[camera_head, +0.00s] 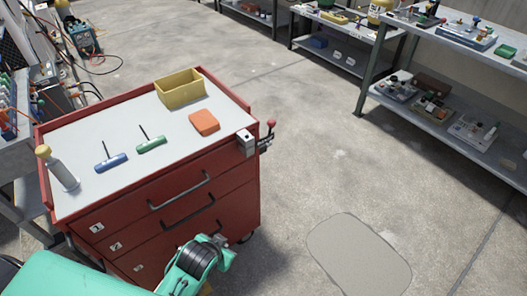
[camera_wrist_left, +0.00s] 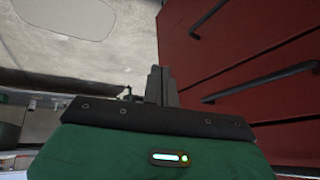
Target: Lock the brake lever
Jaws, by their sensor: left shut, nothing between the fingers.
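The brake lever (camera_head: 268,134) is at the cart's front right top corner, beside a grey bracket block (camera_head: 246,142). It ends in a red ball knob that sticks up. The red tool cart (camera_head: 215,215) stands on the floor, and its drawer fronts also show in the wrist view (camera_wrist_left: 250,60). My left gripper (camera_wrist_left: 160,75) is shut and empty beside the drawer fronts, below the lever in the head view. The lever is not clearly visible in the wrist view. My right gripper is out of view.
Drawer handles (camera_head: 180,192) stick out in front. Shelves stand at the right; the floor right of the cart is clear.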

